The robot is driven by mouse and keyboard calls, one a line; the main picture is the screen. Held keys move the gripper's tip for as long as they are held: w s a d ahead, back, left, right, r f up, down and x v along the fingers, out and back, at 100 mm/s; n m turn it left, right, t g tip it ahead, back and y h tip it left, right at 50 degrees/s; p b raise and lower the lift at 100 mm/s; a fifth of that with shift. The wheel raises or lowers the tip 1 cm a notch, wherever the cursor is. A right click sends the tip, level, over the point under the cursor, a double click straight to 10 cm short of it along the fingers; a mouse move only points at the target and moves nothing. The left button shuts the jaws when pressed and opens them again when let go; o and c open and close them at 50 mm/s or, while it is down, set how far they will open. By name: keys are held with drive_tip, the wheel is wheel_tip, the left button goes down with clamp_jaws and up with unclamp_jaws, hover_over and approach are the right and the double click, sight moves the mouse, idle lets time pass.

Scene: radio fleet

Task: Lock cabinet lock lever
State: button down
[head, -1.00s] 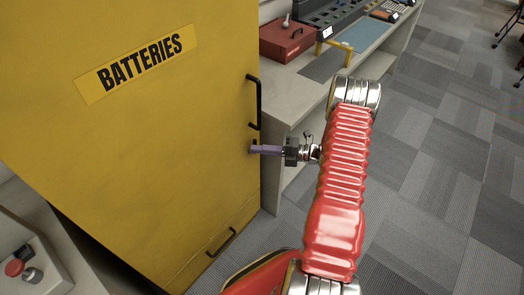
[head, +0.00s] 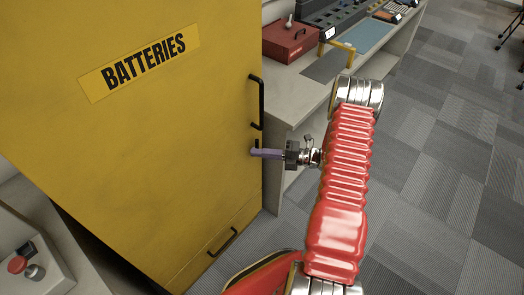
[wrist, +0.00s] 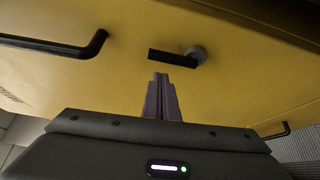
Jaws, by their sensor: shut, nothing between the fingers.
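The yellow cabinet (head: 150,150) stands at the left of the head view with its BATTERIES label. Its lock lever (wrist: 172,58) is a short dark bar on a round grey hub (wrist: 196,54), pointing left toward the long door handle in the wrist view. In the head view only a small dark part of the lever (head: 257,143) shows, just above my fingertips. My gripper (head: 255,152) has its purple fingers shut and empty, close to the door edge. In the wrist view the fingertips (wrist: 161,76) lie just below the lever; I cannot tell whether they touch it.
A black door handle (head: 257,102) is above the lever, and a lower black handle (head: 222,242) is near the floor. A grey bench (head: 300,95) with a red box (head: 290,42) stands behind. A control box (head: 32,270) is at lower left.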

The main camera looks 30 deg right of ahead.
drive_tip(key=s+a+v, duration=0.1)
drive_tip(key=v, duration=0.8)
drive_tip(key=shift+s+f, duration=0.25)
drive_tip(key=shift+s, duration=0.1)
idle(0.3)
